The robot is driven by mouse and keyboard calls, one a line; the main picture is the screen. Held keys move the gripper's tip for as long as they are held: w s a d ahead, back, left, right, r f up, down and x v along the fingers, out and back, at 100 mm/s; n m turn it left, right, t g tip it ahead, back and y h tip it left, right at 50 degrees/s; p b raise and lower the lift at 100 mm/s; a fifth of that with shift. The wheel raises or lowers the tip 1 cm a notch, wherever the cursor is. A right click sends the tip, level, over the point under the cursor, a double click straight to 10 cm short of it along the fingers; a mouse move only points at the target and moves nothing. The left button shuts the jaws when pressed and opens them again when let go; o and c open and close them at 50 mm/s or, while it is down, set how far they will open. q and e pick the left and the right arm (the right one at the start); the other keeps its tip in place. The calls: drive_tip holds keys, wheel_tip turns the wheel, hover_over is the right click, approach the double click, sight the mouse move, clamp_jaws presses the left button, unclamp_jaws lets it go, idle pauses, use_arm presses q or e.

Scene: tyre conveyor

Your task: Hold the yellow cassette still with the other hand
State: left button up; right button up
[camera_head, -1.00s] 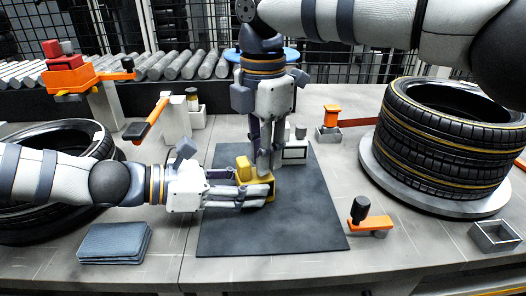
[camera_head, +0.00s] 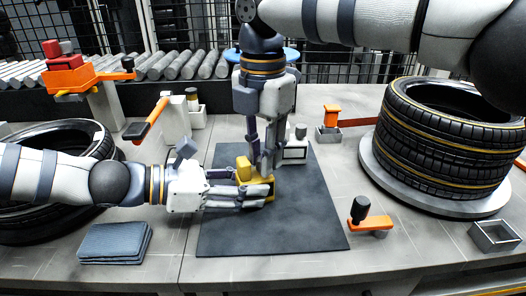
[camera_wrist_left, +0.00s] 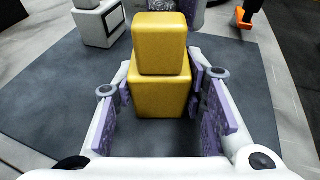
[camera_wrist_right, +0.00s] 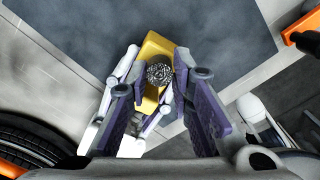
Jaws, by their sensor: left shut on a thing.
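The yellow cassette (camera_head: 262,186) stands on the dark mat (camera_head: 300,225); it also shows in the left wrist view (camera_wrist_left: 160,85). My left gripper (camera_head: 240,193) comes in low from the left and is shut on the cassette, one finger on each side. My right gripper (camera_head: 262,165) points down from above. In the right wrist view its fingers (camera_wrist_right: 160,76) are apart, with a dark, knurled round knob (camera_wrist_right: 159,73) between them, over the cassette (camera_wrist_right: 155,48). I cannot tell whether they touch it.
A small white box (camera_head: 296,152) stands behind the cassette. Stacked tyres (camera_head: 445,145) are at right, another tyre (camera_head: 85,135) at left behind my arm. A folded blue cloth (camera_head: 115,243) and an orange holder (camera_head: 370,224) lie near the front. The mat's front is clear.

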drive_tip(key=shift+o, duration=1.4)
wheel_tip(320, 180, up, 12)
wheel_tip(320, 180, down, 13)
drive_tip(key=n, duration=2.4)
drive_tip(key=shift+r, duration=0.1)
clamp_jaws()
